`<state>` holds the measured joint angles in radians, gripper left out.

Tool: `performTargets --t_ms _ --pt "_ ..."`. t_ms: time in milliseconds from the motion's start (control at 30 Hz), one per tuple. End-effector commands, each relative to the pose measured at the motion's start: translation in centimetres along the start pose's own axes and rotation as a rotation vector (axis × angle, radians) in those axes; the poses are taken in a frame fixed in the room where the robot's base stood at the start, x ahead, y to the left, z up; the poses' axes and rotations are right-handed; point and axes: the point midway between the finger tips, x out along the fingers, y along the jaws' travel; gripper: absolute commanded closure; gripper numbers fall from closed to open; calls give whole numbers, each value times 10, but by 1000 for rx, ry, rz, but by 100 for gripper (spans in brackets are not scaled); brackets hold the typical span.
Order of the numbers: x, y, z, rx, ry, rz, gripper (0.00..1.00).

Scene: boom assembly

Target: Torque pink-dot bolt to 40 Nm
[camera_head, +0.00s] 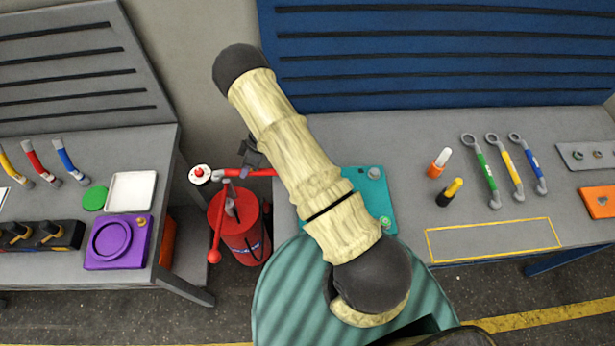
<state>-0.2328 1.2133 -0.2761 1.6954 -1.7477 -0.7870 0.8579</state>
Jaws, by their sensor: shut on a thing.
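My gripper (250,153) is small and dark, partly behind my cream arm, over the gap between the two benches. It is shut on a red bar-shaped tool (262,172), which lies roughly level just below the fingers. The tool's right end reaches the right bench's left edge. A round white piece with a red centre (200,174) is near its left end; I cannot tell if they are joined. A teal plate (378,190) lies on the right bench, partly hidden by my arm. It carries a grey bolt-like part (375,173) and a pale green one (386,222). No pink dot can be made out.
A red drum (240,240) with a red ball-ended lever (215,254) stands in the gap below my gripper. Green, yellow and blue wrenches (480,172) lie on the right bench. The left bench holds a purple fixture (118,260) and a white tray (131,191).

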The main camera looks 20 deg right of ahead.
Motion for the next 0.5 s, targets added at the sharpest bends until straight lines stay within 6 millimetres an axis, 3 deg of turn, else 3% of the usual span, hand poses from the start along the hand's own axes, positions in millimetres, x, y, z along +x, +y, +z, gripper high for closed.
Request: performTargets --t_ms 500 --pt "0 -9 0 -45 -9 -20 100"
